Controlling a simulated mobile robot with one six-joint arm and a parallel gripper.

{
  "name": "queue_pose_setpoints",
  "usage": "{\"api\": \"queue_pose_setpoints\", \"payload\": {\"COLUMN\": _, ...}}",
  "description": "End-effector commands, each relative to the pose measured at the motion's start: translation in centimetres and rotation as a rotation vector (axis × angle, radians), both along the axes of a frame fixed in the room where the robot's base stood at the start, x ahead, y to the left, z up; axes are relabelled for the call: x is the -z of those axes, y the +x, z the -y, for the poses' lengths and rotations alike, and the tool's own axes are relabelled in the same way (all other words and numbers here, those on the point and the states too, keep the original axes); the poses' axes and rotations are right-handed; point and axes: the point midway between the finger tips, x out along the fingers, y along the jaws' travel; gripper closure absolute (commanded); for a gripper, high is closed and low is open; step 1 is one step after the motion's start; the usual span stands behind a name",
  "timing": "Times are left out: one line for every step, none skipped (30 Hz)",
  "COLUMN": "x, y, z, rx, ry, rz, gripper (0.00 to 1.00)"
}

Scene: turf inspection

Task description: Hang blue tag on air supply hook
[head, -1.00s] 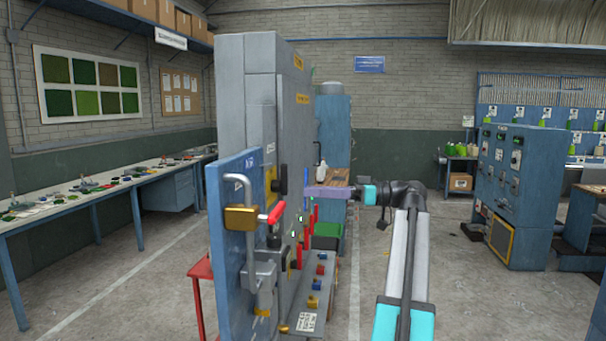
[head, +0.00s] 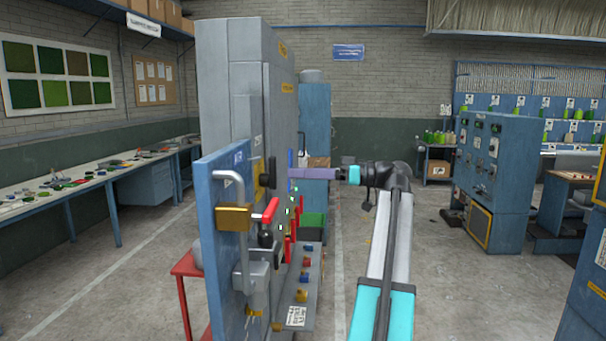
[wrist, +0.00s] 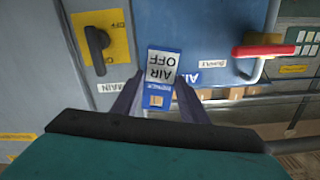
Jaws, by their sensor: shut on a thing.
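The blue tag (wrist: 160,72) is between my gripper's fingertips (wrist: 158,96) in the wrist view. Its white label reads "AIR OFF", upside down in that view. My gripper, with purple fingers (head: 300,173), is shut on the tag and reaches left toward the grey cabinet in the head view. The red handle (wrist: 265,50) shows right of the tag in the wrist view. I cannot make out the air supply hook.
The grey cabinet (head: 232,80) stands behind the air panel. A black rotary switch (wrist: 97,42) on a yellow plate is left of the tag in the wrist view. A red stand (head: 187,270) is beside the panel. Open floor (head: 480,290) lies to the right.

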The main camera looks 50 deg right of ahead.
Motion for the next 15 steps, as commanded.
{"api": "queue_pose_setpoints", "payload": {"x": 0.0, "y": 0.0, "z": 0.0, "rx": 0.001, "ry": 0.000, "rz": 0.000, "gripper": 0.83}}
{"api": "queue_pose_setpoints", "payload": {"x": 0.0, "y": 0.1, "z": 0.0, "rx": 0.002, "ry": 0.000, "rz": 0.000, "gripper": 0.83}}
{"api": "queue_pose_setpoints", "payload": {"x": 0.0, "y": 0.1, "z": 0.0, "rx": 0.002, "ry": 0.000, "rz": 0.000, "gripper": 0.83}}
{"api": "queue_pose_setpoints", "payload": {"x": 0.0, "y": 0.2, "z": 0.0, "rx": 0.002, "ry": 0.000, "rz": 0.000, "gripper": 0.83}}
{"api": "queue_pose_setpoints", "payload": {"x": 0.0, "y": 0.2, "z": -0.1, "rx": 0.002, "ry": 0.000, "rz": 0.000, "gripper": 0.83}}
{"api": "queue_pose_setpoints", "payload": {"x": 0.0, "y": 0.3, "z": -0.1, "rx": 0.003, "ry": 0.000, "rz": -0.001, "gripper": 0.83}}
{"api": "queue_pose_setpoints", "payload": {"x": 0.0, "y": 0.4, "z": -0.2, "rx": 0.003, "ry": 0.000, "rz": -0.001, "gripper": 0.83}}
{"api": "queue_pose_setpoints", "payload": {"x": 0.1, "y": 0.5, "z": -0.2, "rx": 0.003, "ry": 0.000, "rz": -0.001, "gripper": 0.83}}
{"api": "queue_pose_setpoints", "payload": {"x": 0.1, "y": 0.6, "z": -0.3, "rx": 0.003, "ry": 0.000, "rz": -0.001, "gripper": 0.83}}
{"api": "queue_pose_setpoints", "payload": {"x": 0.1, "y": 0.7, "z": -0.4, "rx": 0.003, "ry": 0.000, "rz": -0.001, "gripper": 0.83}}
{"api": "queue_pose_setpoints", "payload": {"x": 0.1, "y": 0.8, "z": -0.4, "rx": 0.003, "ry": 0.000, "rz": -0.001, "gripper": 0.83}}
{"api": "queue_pose_setpoints", "payload": {"x": 0.1, "y": 1.0, "z": -0.5, "rx": 0.003, "ry": 0.000, "rz": 0.000, "gripper": 0.83}}
{"api": "queue_pose_setpoints", "payload": {"x": 0.1, "y": 1.1, "z": -0.6, "rx": 0.003, "ry": 0.000, "rz": 0.000, "gripper": 0.83}}
{"api": "queue_pose_setpoints", "payload": {"x": 0.1, "y": 1.2, "z": -0.6, "rx": 0.003, "ry": 0.000, "rz": 0.000, "gripper": 0.83}}
{"api": "queue_pose_setpoints", "payload": {"x": 0.1, "y": 1.3, "z": -0.7, "rx": 0.003, "ry": 0.000, "rz": 0.000, "gripper": 0.83}}
